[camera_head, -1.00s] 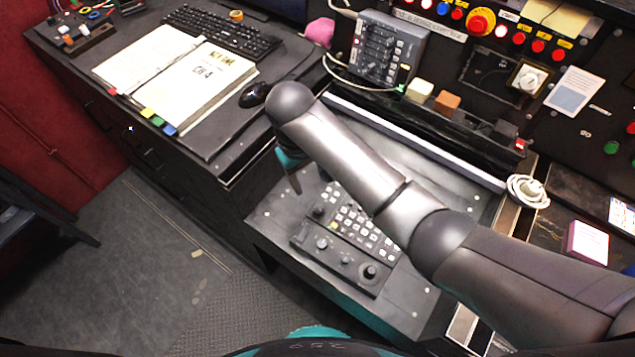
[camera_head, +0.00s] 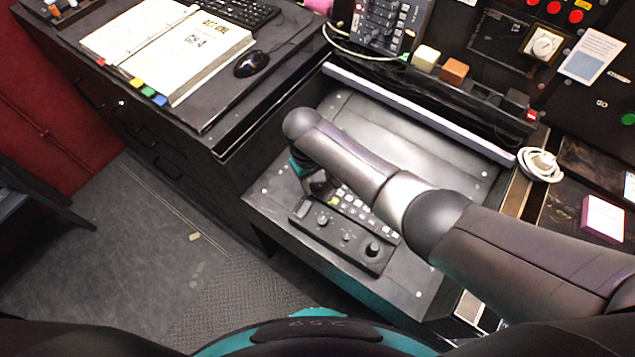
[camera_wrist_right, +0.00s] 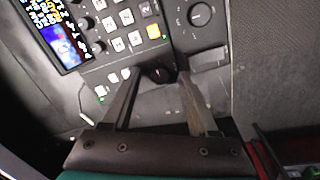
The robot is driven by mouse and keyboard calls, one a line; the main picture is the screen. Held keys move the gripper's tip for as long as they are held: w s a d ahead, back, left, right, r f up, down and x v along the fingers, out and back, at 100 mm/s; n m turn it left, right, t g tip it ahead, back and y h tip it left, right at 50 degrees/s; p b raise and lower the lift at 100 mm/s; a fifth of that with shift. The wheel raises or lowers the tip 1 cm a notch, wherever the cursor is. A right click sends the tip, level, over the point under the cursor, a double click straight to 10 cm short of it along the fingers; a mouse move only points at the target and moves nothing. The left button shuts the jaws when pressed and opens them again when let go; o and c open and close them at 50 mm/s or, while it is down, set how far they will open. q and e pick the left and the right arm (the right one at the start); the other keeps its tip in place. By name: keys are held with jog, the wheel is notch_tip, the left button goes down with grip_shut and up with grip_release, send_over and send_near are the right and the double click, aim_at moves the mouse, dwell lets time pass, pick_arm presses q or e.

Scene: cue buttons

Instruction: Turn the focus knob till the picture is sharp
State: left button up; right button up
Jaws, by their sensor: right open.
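My right gripper (camera_head: 321,190) is over the upper left part of a black control panel (camera_head: 350,254) with pale keys. In the right wrist view the gripper (camera_wrist_right: 158,84) is open, its two fingers apart on either side of a small dark knob (camera_wrist_right: 158,73). I cannot tell whether they touch it. A larger knob with a white mark (camera_wrist_right: 200,14) is beyond the fingers. A small lit screen (camera_wrist_right: 55,30) shows white text and a coloured picture, cut off by the frame and blurred. Which knob is for focus is not readable. My left gripper is out of view.
An open binder (camera_head: 185,50) and a mouse (camera_head: 251,64) lie on the left desk. A white rail (camera_head: 420,112) and a coiled white cable (camera_head: 539,165) border the console.

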jog(key=shift+f, duration=0.2)
grip_shut()
dwell(0.4)
